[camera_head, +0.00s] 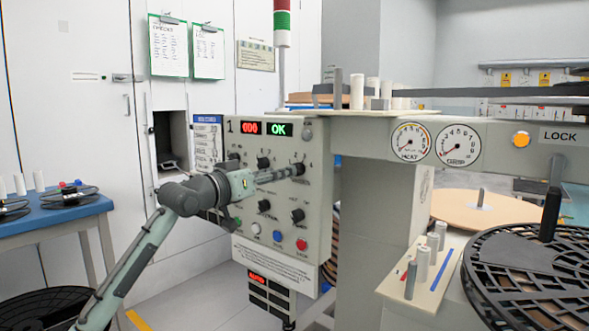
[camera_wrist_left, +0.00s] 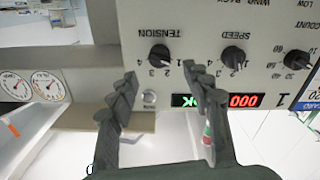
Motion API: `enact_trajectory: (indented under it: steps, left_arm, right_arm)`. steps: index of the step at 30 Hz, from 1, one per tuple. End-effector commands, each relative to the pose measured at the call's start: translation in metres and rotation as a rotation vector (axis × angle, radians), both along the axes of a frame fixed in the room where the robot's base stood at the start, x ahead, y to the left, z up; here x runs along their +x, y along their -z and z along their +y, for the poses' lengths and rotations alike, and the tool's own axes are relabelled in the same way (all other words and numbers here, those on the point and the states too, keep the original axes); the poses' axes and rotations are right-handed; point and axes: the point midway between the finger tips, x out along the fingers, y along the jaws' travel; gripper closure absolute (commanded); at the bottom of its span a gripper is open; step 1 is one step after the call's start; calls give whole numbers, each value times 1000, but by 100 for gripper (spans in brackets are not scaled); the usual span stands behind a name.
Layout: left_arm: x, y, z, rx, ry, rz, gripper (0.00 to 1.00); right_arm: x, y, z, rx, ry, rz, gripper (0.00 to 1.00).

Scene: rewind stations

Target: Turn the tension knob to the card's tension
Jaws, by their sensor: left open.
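The tension knob (camera_wrist_left: 159,57) is a small black knob under the word TENSION, upside down in the left wrist view, with a few numbers around it. In the head view the tension knob (camera_head: 299,169) is at the panel's right, at my fingertips. My left gripper (camera_head: 292,172) points at it. In the left wrist view my left gripper (camera_wrist_left: 160,73) is open, one finger on either side of the knob's lower edge; I cannot tell whether they touch it. The knob's exact pointer setting is unclear. A blue-headed card (camera_head: 208,140) hangs left of the panel; its text is too small to read.
The speed knob (camera_wrist_left: 233,57) and count knob (camera_wrist_left: 297,59) sit beside the tension knob. The panel's red display (camera_head: 250,128) reads 000 and the green one (camera_head: 279,129) reads OK. Coloured buttons line the panel's bottom. A black reel (camera_head: 530,270) stands at right.

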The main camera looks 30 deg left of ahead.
Motion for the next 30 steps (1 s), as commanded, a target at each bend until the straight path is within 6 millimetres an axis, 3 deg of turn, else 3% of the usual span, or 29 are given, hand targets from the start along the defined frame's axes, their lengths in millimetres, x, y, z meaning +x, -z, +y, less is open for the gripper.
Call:
enact_trajectory:
  steps: [9, 20, 30]
  left_arm:
    - [45, -1, -3, -3, 1, -1, 51]
    - [52, 0, -4, -1, 0, 1, 51]
    - [52, 0, -4, -1, 0, 1, 92]
  right_arm:
    - [-14, 14, -16, -37, 29, 99, 60]
    - [-16, 17, -19, -42, 34, 113, 60]
    - [-16, 17, -18, -42, 34, 113, 60]
